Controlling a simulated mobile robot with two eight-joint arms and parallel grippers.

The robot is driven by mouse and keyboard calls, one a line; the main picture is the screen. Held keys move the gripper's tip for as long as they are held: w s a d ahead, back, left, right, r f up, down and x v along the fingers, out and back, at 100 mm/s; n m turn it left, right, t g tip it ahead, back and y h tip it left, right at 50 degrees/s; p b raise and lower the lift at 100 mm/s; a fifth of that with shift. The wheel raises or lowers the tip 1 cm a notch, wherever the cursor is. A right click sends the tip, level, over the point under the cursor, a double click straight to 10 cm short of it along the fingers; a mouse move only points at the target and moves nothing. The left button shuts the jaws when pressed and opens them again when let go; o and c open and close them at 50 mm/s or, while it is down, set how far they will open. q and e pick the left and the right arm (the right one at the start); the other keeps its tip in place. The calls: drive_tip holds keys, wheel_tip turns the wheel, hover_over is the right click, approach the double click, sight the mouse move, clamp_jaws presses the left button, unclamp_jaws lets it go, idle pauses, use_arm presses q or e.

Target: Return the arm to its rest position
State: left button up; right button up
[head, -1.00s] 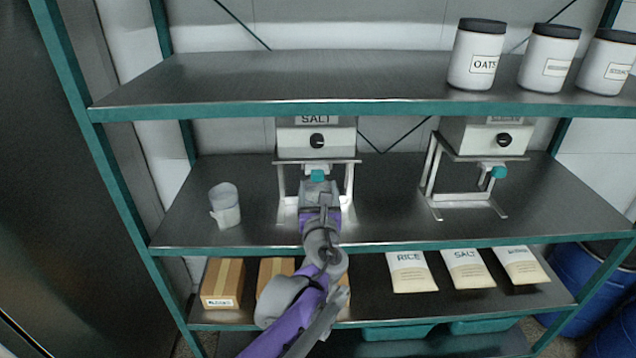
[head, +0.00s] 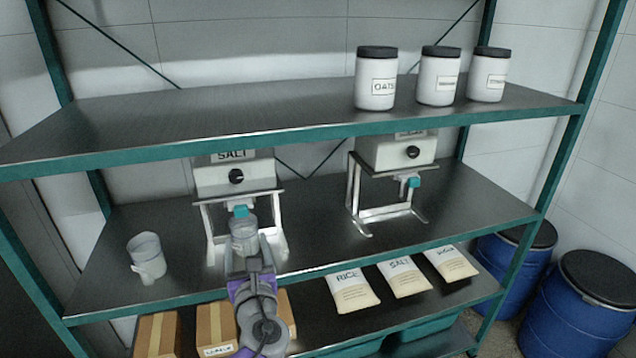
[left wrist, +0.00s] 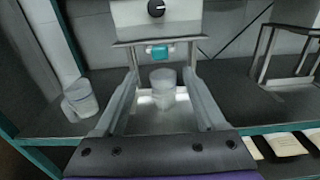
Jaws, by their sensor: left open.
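My left gripper (head: 248,250) comes up from the bottom of the head view and points at the salt mill (head: 236,178) on the middle shelf. Its two fingers also show in the left wrist view (left wrist: 162,100), spread apart and empty. A clear cup (head: 244,232) stands upright under the mill's teal outlet, just beyond my fingertips. In the left wrist view this cup (left wrist: 163,86) shows between the fingers, farther in, with a gap on each side. My right gripper is not in view.
Another clear cup (head: 147,258) stands to the left on the middle shelf. A second mill (head: 395,152) stands to the right. Labelled jars (head: 376,80) stand on the top shelf above. Boxes (head: 215,325) and bags (head: 352,290) lie on the lower shelf. Blue barrels (head: 580,305) stand at the right.

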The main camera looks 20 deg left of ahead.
use_arm(q)
drive_tip(key=s+a+f+n+g+h, duration=0.15)
drive_tip(key=s+f+n+g, duration=0.45)
drive_tip(key=s+f+n, duration=0.8)
drive_tip(key=s+d+f+n+g+h, duration=0.2)
drive_tip(key=s+d+f+n+h, duration=0.1)
drive_tip(key=n, duration=0.4)
drive_tip(key=s+d+f+n+g+h+p, duration=0.1)
drive_tip(key=s+d+f+n+h, duration=0.3)
drive_tip(key=d+n, duration=0.4)
drive_tip(key=shift+d+f+n+g+h, duration=0.3)
drive_tip(key=shift+f+g+h, duration=0.1)
drive_tip(key=shift+h, duration=0.15)
